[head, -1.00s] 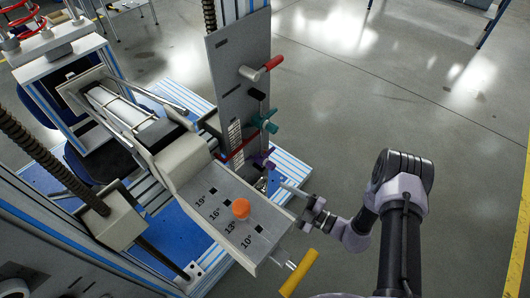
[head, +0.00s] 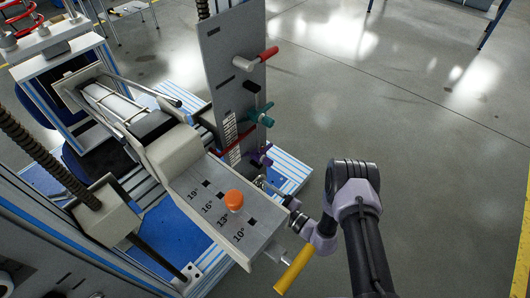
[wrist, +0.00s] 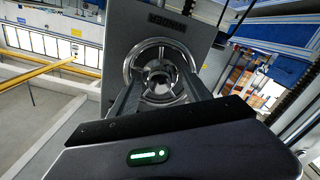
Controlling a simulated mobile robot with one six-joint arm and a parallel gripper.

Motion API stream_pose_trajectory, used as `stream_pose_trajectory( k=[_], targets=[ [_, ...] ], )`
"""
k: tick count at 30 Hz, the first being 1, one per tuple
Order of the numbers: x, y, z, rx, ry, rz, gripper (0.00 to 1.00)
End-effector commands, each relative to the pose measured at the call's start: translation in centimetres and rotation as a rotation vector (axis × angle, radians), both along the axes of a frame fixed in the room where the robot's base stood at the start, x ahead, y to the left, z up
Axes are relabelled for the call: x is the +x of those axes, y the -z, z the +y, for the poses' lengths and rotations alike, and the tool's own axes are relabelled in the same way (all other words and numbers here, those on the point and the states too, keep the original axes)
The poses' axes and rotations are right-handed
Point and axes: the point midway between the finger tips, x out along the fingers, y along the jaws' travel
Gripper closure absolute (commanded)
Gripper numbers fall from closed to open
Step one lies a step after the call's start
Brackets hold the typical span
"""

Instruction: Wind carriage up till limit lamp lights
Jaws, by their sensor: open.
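The off-white carriage (head: 172,150) sits on the machine with a sloping grey plate (head: 200,228) marked 10° to 19°. An orange knob (head: 234,200) sits on that plate near the 13° mark. A yellow-handled crank (head: 294,270) sticks out at the plate's lower right end. My gripper (head: 270,186) is beside the plate's right edge, below the purple handle, apart from the yellow grip. In the wrist view my gripper (wrist: 162,88) is open, its fingers pointing toward a round chrome-ringed fitting (wrist: 160,62) on a dark panel. Contact cannot be told. I cannot make out a limit lamp.
An upright grey panel (head: 232,50) carries red (head: 269,53), teal (head: 262,117) and purple (head: 260,158) handles close to my gripper. A threaded column (head: 40,150) stands at left. The floor (head: 430,150) at right is clear.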

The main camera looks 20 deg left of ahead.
Motion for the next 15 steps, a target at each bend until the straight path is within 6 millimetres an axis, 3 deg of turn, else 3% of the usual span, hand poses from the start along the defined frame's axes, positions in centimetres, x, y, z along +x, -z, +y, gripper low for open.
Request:
stream_pose_trajectory(
  k=[1, 8, 15],
  targets=[
    [0.7, -0.9, 0.7, 0.01, -0.003, -0.026, 0.44],
    [0.8, -1.0, 0.5, 0.011, 0.0, -0.026, 0.44],
    [-0.6, -0.9, -3.1, 0.009, 0.001, -0.023, 0.44]
  ],
)
